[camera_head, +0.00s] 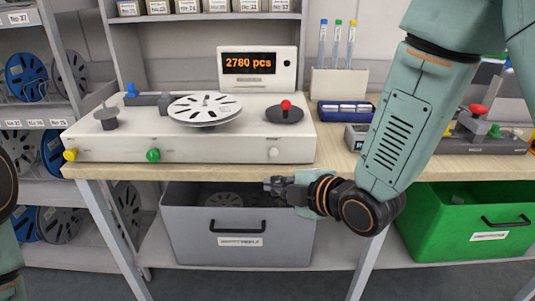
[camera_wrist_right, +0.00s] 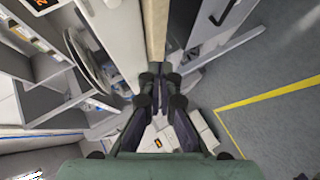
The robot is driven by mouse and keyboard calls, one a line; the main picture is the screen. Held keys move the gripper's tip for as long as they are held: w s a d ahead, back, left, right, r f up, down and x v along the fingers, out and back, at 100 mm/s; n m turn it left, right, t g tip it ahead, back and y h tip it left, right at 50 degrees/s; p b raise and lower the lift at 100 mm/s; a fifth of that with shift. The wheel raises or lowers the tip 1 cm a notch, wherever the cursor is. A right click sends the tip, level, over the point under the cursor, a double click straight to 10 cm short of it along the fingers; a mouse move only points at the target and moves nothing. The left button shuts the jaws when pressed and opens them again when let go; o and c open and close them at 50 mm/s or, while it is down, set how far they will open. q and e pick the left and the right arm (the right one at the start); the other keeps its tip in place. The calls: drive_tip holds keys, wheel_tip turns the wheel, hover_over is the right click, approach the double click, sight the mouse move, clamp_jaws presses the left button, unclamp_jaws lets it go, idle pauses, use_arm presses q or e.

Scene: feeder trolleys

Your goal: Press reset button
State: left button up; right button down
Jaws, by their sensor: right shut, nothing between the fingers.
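A white counting machine (camera_head: 215,150) stands on the bench, its display (camera_head: 249,64) reading "2780 pcs". Its front face carries a yellow button (camera_head: 70,155) at the left, a green button (camera_head: 153,155) in the middle and a white button (camera_head: 273,153) at the right. No reset label is readable. My right gripper (camera_head: 267,185) is shut and empty, pointing left, below and in front of the white button, apart from it. In the wrist view its fingers (camera_wrist_right: 161,72) are together near the bench edge. My left gripper is out of view.
A grey bin (camera_head: 190,225) stands under the bench edge (camera_head: 340,168), close behind my right gripper. A green bin (camera_head: 440,235) is at the right. A reel (camera_head: 204,107) and a red-knobbed part (camera_head: 286,110) sit on the machine. Reel shelves (camera_head: 60,185) stand at the left.

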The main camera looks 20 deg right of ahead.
sight(273, 152)
drive_tip(key=shift+w+d+p, duration=0.1)
drive_tip(key=shift+w+d, duration=0.4)
drive_tip(key=shift+w, duration=0.85)
drive_tip(key=shift+w+d+p, duration=0.15)
drive_tip(key=shift+w+d, duration=0.3)
drive_tip(key=shift+w, duration=0.95)
drive_tip(key=shift+w+d+p, duration=0.1)
drive_tip(key=shift+w+d, duration=0.4)
drive_tip(key=shift+w, duration=0.85)
drive_tip(key=shift+w, duration=0.1)
drive_tip(key=shift+w+d, duration=0.1)
drive_tip(key=shift+w, duration=0.2)
drive_tip(key=shift+w+d, duration=0.15)
drive_tip(key=shift+w, duration=0.35)
drive_tip(key=shift+s, duration=0.1)
drive_tip(key=shift+s+a, duration=0.3)
drive_tip(key=shift+s, duration=0.5)
